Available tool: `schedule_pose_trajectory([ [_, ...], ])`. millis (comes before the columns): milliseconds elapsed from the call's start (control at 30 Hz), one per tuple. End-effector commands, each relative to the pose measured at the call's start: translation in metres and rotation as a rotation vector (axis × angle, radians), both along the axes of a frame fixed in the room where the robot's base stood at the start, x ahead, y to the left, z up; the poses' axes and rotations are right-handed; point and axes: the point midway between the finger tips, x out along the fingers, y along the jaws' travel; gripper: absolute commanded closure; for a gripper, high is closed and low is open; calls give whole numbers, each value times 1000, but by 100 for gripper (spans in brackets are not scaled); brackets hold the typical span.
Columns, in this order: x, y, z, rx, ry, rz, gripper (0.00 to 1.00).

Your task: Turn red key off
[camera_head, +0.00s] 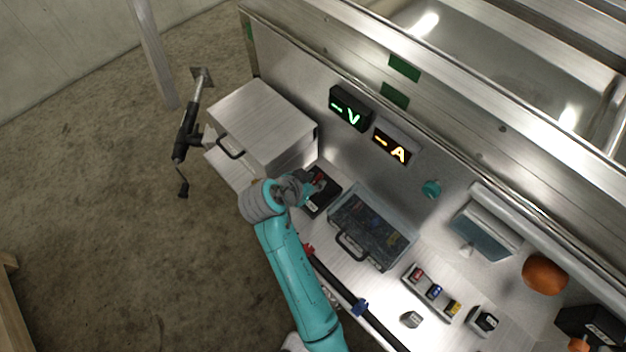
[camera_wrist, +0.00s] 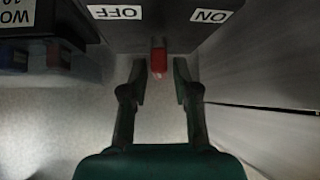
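The red key (camera_wrist: 158,58) sticks out of a dark switch box (camera_wrist: 160,32) in the wrist view. It sits between an upside-down OFF label (camera_wrist: 116,12) on the left and an ON label (camera_wrist: 211,16) on the right. My gripper (camera_wrist: 160,72) is open, with one finger on each side of the key's end and a visible gap to both. In the head view, my gripper (camera_head: 310,184) is at the black switch box (camera_head: 322,203) and partly covers it. The key's turn position is hard to tell.
A metal cabinet (camera_head: 262,122) stands left of the switch box. A clear-lidded case (camera_head: 371,229) lies to its right. Behind are a green V display (camera_head: 350,108) and an orange A display (camera_head: 392,146).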

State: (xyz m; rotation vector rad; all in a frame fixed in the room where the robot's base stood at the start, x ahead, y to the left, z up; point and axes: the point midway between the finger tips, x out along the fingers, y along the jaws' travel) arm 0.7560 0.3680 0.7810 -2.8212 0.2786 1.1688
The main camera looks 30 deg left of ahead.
Motion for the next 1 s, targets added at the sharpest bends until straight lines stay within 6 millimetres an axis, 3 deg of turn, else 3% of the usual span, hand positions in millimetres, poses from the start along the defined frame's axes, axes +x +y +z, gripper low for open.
schedule_pose_trajectory([
  [33, 0, 0, 0, 0, 0, 0, 90],
  [100, 0, 0, 0, 0, 0, 0, 100],
  [533, 0, -1, 0, 1, 0, 56, 100],
  [1000, 0, -5, 0, 1, -1, 390, 100],
])
